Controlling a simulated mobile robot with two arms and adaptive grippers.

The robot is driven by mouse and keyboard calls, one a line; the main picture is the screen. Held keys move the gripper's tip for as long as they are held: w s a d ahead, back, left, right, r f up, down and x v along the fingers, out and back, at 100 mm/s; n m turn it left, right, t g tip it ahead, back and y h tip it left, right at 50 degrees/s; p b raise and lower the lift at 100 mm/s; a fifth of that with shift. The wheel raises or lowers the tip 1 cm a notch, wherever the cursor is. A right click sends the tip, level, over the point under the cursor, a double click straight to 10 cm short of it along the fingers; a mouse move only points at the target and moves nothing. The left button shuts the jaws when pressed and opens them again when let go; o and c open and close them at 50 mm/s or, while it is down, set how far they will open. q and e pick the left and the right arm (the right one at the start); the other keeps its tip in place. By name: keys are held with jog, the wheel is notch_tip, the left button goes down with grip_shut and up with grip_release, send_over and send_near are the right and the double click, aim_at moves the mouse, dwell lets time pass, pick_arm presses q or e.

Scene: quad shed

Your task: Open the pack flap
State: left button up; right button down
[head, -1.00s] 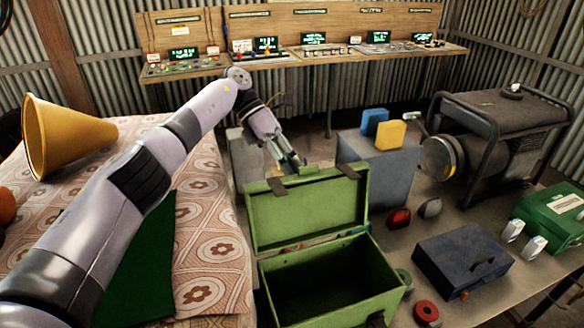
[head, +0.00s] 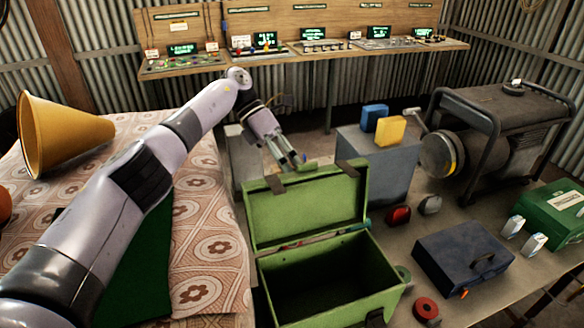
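The green pack (head: 330,290) stands open in the lower middle of the head view, its inside dark and apparently empty. Its flap (head: 305,207) stands upright at the back, two dark straps over its top edge. My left gripper (head: 291,161) is just behind the flap's top edge, pointing down near a small green handle-like part. Its fingers are small and partly hidden there; I cannot tell whether they touch the flap or how far apart they are. My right gripper is not in view.
A patterned bed (head: 205,205) with a yellow cone (head: 60,135) lies left. Right of the pack are a dark blue case (head: 445,258), a red ring (head: 427,310) and a generator (head: 500,130). A grey block (head: 375,170) bearing blue and yellow boxes stands behind.

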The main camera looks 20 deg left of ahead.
pick_arm(q)
jog(key=shift+s+a+f, duration=0.15)
jog(key=shift+f, duration=0.2)
notch_tip(320, 180, up, 11)
jog(key=shift+w+d+f, duration=0.2)
jog(key=shift+a, duration=0.1)
